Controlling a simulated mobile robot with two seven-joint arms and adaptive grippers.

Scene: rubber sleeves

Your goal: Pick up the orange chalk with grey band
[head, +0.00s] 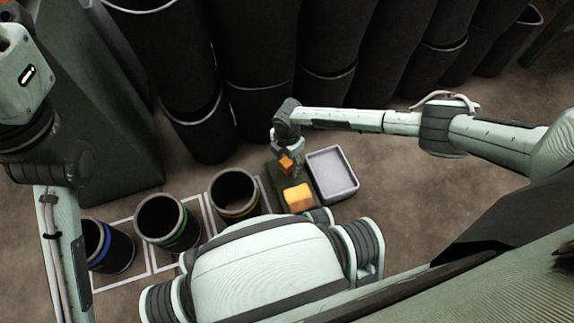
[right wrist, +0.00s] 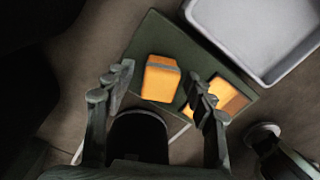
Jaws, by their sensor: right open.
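The orange chalk with grey band (right wrist: 160,80) is a block on a dark green board, with a grey strip across its upper end in the right wrist view. It also shows as a small orange patch in the head view (head: 285,164), partly covered by my gripper. My right gripper (head: 287,170) is above it, pointing down. In the right wrist view its fingers (right wrist: 162,88) are apart, with the chalk between and beyond them. I cannot tell how large the height gap is. My left gripper is out of view; only the left arm shows.
A second orange block (head: 298,197) lies on the board (head: 280,178), partly behind one finger in the right wrist view (right wrist: 232,97). A grey tray (head: 332,174) stands right of the board. Dark bins with blue (head: 107,246), green (head: 166,223) and yellow (head: 235,194) bands stand left.

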